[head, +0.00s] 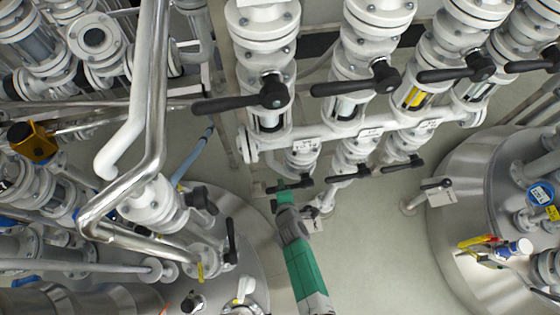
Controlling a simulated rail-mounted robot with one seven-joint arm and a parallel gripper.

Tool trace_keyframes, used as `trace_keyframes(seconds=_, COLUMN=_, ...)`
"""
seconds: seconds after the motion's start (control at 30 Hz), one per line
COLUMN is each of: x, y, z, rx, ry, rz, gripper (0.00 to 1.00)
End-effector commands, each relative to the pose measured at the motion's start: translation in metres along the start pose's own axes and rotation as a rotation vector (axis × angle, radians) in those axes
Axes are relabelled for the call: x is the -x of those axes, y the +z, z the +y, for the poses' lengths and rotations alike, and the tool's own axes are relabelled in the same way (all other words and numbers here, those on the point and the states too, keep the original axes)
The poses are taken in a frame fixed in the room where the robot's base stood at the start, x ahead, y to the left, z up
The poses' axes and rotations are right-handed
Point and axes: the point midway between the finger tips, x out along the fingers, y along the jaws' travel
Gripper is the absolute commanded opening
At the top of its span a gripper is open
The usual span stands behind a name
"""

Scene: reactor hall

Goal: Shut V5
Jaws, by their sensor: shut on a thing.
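A row of white valves with long black lever handles runs across the upper half of the head view. Below the white manifold pipe (335,137) is a lower row of smaller valves with black levers. My gripper (283,190), green and grey, reaches up from the bottom to the leftmost lower lever (303,182). It is shut on this lever, which lies nearly crosswise to its pipe. The fingers hide part of the lever.
Two more lower levers, a middle one (348,174) and a right one (402,163), stand to the right. A steel vessel (455,240) is at the right. Another vessel (240,200) with bent steel pipes (150,160) is at the left. Bare floor (375,240) lies between them.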

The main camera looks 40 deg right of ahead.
Motion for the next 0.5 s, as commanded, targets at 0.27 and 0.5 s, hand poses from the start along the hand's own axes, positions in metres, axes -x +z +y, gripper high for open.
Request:
trace_keyframes(seconds=0.27, x=0.0010, y=0.0000, z=0.0064, rx=-0.033, ry=0.007, rz=0.009, gripper=0.00)
trace_keyframes(seconds=0.5, x=0.0007, y=0.0000, z=0.0058, rx=-0.034, ry=0.006, rz=0.009, gripper=0.00)
